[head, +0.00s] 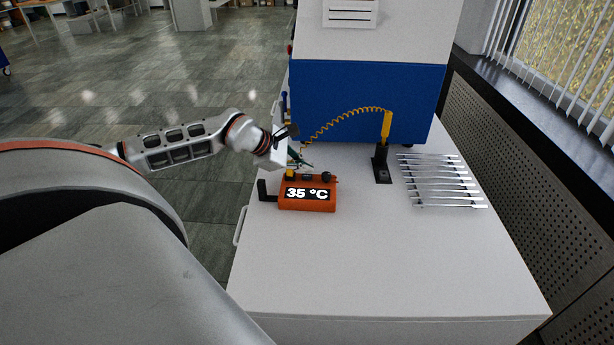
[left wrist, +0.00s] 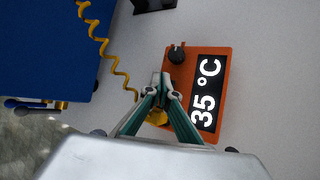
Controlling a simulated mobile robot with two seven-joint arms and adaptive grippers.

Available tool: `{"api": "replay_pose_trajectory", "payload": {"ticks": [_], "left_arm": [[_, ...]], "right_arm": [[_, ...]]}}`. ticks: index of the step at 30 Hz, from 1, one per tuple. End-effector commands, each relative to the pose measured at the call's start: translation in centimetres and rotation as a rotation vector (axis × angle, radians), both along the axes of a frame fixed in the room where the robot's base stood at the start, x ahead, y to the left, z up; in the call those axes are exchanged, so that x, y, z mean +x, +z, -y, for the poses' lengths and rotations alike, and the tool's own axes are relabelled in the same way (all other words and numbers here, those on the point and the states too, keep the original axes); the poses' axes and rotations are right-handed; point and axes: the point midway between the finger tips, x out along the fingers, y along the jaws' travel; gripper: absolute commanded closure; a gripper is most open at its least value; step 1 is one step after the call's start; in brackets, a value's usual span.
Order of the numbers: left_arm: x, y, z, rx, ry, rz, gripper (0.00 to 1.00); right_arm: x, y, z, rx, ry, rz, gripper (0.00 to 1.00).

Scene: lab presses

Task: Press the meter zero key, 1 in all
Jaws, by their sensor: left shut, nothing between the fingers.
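The orange meter (head: 307,205) stands on the white bench top, and its display reads 35 °C. It also shows in the left wrist view (left wrist: 222,60), with a dark knob (left wrist: 177,56) on its top. My left gripper (head: 307,166) is shut and empty, with its fingers over the back edge of the meter. In the left wrist view the closed fingers (left wrist: 161,82) cover part of the meter and a yellow part (left wrist: 157,118) beneath them. I cannot tell which part is the zero key, nor whether the fingertips touch anything. My right gripper is in neither view.
A blue and white machine (head: 366,100) stands behind the meter. A coiled yellow cable (head: 340,115) runs to a yellow probe (head: 387,124) in a black stand (head: 382,168). Several metal strips (head: 440,182) lie at the right. The front bench top (head: 370,265) is clear.

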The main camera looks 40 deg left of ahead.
Motion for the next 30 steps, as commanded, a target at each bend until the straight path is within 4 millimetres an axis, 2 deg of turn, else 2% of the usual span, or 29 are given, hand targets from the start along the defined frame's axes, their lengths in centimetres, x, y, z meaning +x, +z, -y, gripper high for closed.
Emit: {"api": "replay_pose_trajectory", "payload": {"ticks": [13, 30], "left_arm": [[0.0, -1.0, 0.0, 0.001, -0.001, -0.001, 1.00], [0.0, -1.1, 0.0, 0.000, 0.000, -0.001, 1.00]], "right_arm": [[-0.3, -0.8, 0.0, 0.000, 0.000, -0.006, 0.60], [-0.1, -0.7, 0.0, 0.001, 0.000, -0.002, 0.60]]}}
